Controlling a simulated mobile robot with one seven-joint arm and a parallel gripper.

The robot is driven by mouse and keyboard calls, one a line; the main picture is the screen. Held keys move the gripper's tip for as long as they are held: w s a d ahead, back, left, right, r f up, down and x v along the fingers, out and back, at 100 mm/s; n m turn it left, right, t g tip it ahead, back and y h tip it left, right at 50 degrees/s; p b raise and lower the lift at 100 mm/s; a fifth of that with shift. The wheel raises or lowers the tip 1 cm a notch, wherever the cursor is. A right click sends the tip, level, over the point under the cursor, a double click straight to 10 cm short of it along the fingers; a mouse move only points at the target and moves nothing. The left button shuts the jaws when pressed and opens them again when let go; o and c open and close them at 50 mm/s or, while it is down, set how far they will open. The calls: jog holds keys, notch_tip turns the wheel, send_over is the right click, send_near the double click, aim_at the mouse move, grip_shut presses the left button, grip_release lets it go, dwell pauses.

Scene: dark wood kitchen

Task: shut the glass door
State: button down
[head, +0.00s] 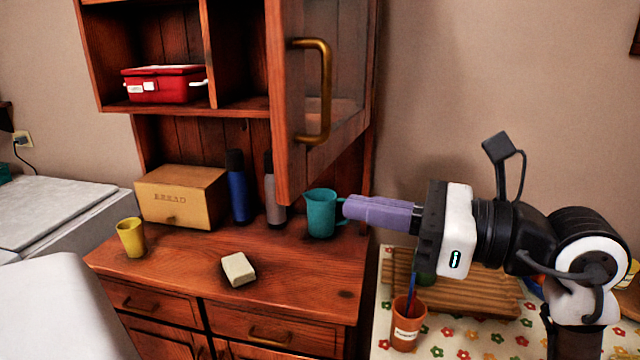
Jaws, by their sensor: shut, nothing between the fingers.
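The glass door (345,85) of the upper wooden cabinet stands open, swung out toward me, with a dark wood frame and a brass handle (324,90) on its near face. My gripper (350,207) has purple fingers, shut and empty, pointing left. It is below and to the right of the door, apart from the handle. The fingertips are right beside the handle of a teal jug (321,213); I cannot tell whether they touch it.
On the counter (200,265) are a bread box (181,196), a blue bottle (238,188), a grey bottle (274,192), a yellow cup (131,238) and a pale block (239,268). A red box (163,85) sits on the open shelf. A terracotta pot (406,325) stands on the flowered table at right.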

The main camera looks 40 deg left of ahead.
aim_at(296, 196)
jog(key=p+x, duration=0.2)
jog(key=x, duration=0.3)
jog(key=shift+s+a, duration=0.15)
jog(key=shift+a, duration=0.25)
